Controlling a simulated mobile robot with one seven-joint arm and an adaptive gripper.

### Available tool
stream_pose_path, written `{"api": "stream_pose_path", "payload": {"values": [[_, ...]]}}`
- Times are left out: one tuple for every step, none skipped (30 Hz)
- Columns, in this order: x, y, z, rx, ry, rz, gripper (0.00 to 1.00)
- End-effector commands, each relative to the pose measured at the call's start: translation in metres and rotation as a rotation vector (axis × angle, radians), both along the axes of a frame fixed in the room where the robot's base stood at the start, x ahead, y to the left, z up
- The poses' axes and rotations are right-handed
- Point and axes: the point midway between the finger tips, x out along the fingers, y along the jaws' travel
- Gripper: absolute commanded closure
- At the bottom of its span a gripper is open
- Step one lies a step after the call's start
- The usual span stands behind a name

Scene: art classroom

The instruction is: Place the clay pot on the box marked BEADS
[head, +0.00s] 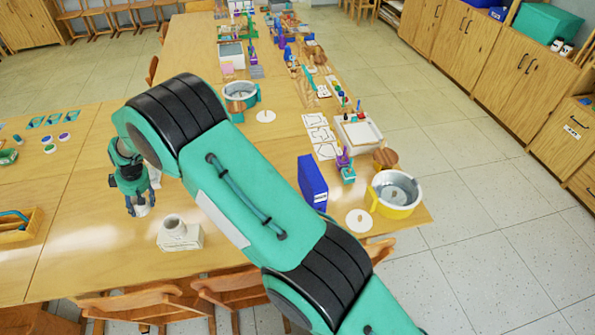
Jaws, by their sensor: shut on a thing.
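My gripper (140,200) hangs low over the wooden table at the left, fingers down. It is shut on a small pale thing (142,211), mostly hidden between the fingers; I cannot tell for certain whether this is the clay pot. To its lower right, apart from it, a white box (190,241) stands near the table's front edge. A pale, round-mouthed vessel (173,224) appears to sit on or against that box. No BEADS marking is readable at this size.
A blue upright box (312,183) stands beyond my arm. A yellow pot-like drum (397,194) and a white disc (359,222) lie at the right end. A wooden tray (22,226) is at far left. Chairs (145,303) line the front edge. Table around the gripper is mostly clear.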

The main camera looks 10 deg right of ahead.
Motion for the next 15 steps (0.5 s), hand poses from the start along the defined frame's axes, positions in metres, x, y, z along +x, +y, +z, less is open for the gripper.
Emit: {"api": "stream_pose_path", "payload": {"values": [[0.004, -0.009, 0.004, 0.001, 0.000, -0.010, 0.76], [0.006, -0.016, 0.005, 0.001, 0.000, -0.016, 0.76], [0.008, -0.025, 0.008, 0.001, 0.000, -0.027, 0.76], [0.011, -0.033, 0.010, 0.002, 0.002, -0.035, 0.76], [0.013, -0.041, 0.012, 0.002, 0.002, -0.043, 0.76], [0.016, -0.054, 0.015, 0.002, 0.003, -0.055, 0.76], [0.018, -0.064, 0.018, 0.002, 0.003, -0.066, 0.76], [0.020, -0.074, 0.020, 0.003, 0.004, -0.075, 0.76], [0.023, -0.089, 0.023, 0.003, 0.004, -0.090, 0.76], [0.025, -0.100, 0.026, 0.004, 0.004, -0.101, 0.76], [0.027, -0.112, 0.028, 0.004, 0.004, -0.113, 0.76], [0.029, -0.128, 0.032, 0.005, 0.005, -0.130, 0.76], [0.030, -0.140, 0.034, 0.005, 0.006, -0.143, 0.76], [0.031, -0.152, 0.037, 0.005, 0.007, -0.155, 0.76], [0.032, -0.168, 0.040, 0.006, 0.007, -0.172, 0.76]]}}
